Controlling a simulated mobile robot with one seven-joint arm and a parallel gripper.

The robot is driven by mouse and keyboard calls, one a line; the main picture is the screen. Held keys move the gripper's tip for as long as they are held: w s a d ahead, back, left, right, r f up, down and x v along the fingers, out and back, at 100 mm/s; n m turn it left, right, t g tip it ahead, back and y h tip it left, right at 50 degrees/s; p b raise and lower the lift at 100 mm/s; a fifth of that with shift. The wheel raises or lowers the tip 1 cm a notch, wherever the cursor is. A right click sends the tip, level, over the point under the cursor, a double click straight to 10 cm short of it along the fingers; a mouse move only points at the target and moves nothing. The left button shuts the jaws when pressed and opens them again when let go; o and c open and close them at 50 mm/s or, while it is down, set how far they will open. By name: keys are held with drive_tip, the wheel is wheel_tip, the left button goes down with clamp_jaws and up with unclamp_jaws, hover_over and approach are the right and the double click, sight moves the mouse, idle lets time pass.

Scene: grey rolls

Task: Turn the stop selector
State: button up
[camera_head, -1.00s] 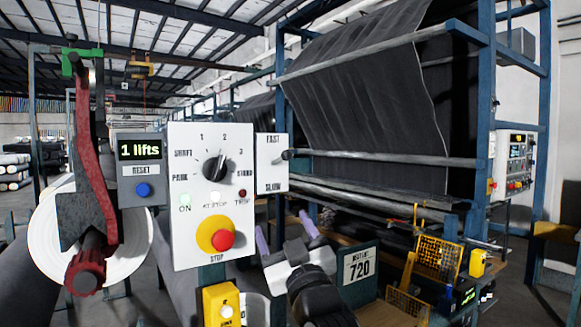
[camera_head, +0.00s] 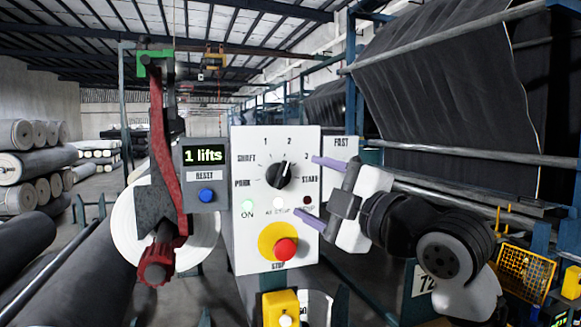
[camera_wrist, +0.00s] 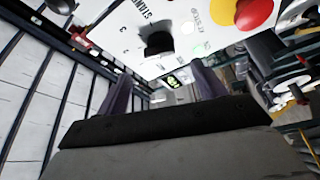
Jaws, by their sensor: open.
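The stop selector (camera_head: 282,175) is a black rotary knob on a white control panel (camera_head: 245,215), ringed by the labels PARK, SHAFT, 1, 2, 3 and STAND. Its white pointer line tilts up and slightly right, roughly toward 2. My gripper (camera_head: 305,187) is open, its two purple fingers reaching in from the right across the panel's right edge. The fingertips are just right of the knob in the head view and not around it. In the wrist view the knob (camera_wrist: 158,42) shows beyond the gap between the fingers (camera_wrist: 163,72). Nothing is held.
A red stop button (camera_head: 285,249) on a yellow disc sits below the knob. A display (camera_head: 204,156) reading "1 lifts" and a blue reset button (camera_head: 206,195) are left. A red lever (camera_head: 163,150) stands before a white roll (camera_head: 125,225). The FAST box is partly hidden behind my gripper.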

sight(285, 177)
drive_tip(key=p+x, duration=0.2)
drive_tip(key=x, duration=0.4)
drive_tip(key=shift+w+r, duration=0.1)
drive_tip(key=shift+r, duration=0.1)
drive_tip(key=shift+w+a+f, duration=0.1)
drive_tip(key=shift+w+a, duration=0.3)
drive_tip(key=shift+w, duration=0.1)
drive_tip(key=c, duration=0.9)
drive_tip(key=shift+c, duration=0.2)
drive_tip(key=shift+m, duration=0.3)
